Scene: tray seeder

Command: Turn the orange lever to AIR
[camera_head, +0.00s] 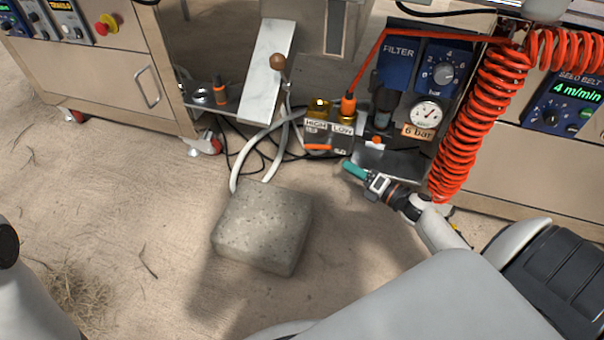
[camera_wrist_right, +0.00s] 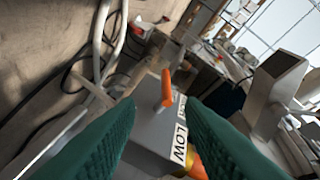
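The orange lever (camera_head: 318,147) lies roughly level on the front of a grey box (camera_head: 342,136) labelled HIGH and LOW. Small labels around the lever are too small to read, so I cannot make out AIR. In the right wrist view the orange lever (camera_wrist_right: 167,88) stands out from the box, ahead between my fingers, with the LOW label (camera_wrist_right: 180,143) close by. My right gripper (camera_head: 353,171) has teal fingers and is just right of and below the box. The right wrist view shows its fingers (camera_wrist_right: 160,140) apart with nothing between them. My left gripper is not in view.
A filter panel (camera_head: 397,63) with a 6 bar gauge (camera_head: 426,112) stands behind the right gripper. A coiled orange hose (camera_head: 485,118) hangs on the right. A stone block (camera_head: 262,227) sits on the floor, with pale hoses above it. Floor on the left is mostly clear.

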